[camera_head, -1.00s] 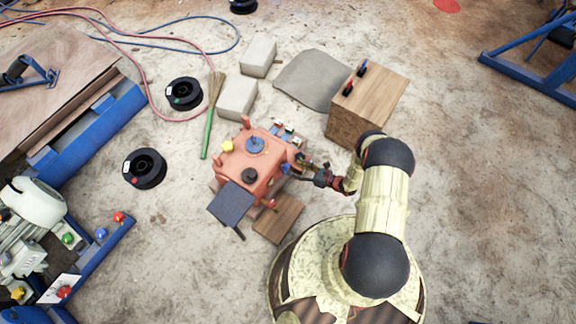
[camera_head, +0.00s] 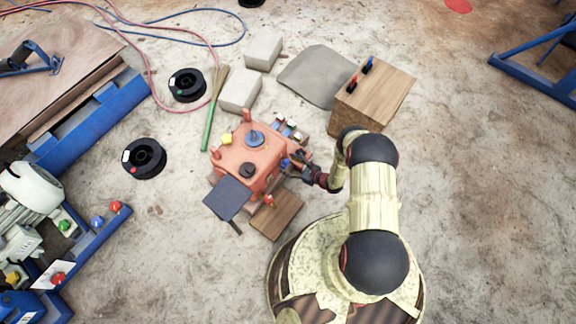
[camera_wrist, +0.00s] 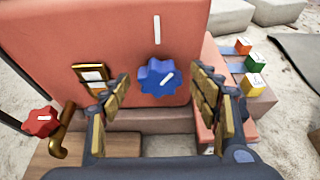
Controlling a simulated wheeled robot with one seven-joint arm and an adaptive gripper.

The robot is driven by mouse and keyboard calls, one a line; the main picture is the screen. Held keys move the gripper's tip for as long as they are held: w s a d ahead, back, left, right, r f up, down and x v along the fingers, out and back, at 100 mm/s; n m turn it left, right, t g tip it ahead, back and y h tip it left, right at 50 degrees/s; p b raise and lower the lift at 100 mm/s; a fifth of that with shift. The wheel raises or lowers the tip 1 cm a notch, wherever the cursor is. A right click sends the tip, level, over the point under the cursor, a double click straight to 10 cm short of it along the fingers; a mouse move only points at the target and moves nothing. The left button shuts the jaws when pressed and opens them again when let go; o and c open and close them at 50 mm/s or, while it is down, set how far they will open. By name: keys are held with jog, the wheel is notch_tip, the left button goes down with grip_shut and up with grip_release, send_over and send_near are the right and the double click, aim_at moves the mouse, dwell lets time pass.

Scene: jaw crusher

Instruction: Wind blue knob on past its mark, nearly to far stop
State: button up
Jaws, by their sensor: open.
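The blue knob (camera_wrist: 158,78) sits on the front face of the orange crusher housing (camera_wrist: 60,35) in the wrist view. My gripper (camera_wrist: 160,83) is open, with one finger left and one right of the knob. I cannot tell whether either finger touches it. In the head view my gripper (camera_head: 299,168) is at the right side of the housing (camera_head: 240,160), and the knob is small there (camera_head: 285,163).
A red knob (camera_wrist: 41,121) with a brass lever (camera_wrist: 62,130) is at lower left in the wrist view. Red, green and yellow blocks (camera_wrist: 249,62) stand at the right. A wooden box (camera_head: 385,95) stands behind my arm; open floor lies to its right.

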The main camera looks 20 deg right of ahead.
jog(key=shift+w+a+f, duration=0.2)
jog(key=shift+w+a, duration=0.1)
jog(key=shift+c, duration=0.2)
jog(key=c, duration=1.1)
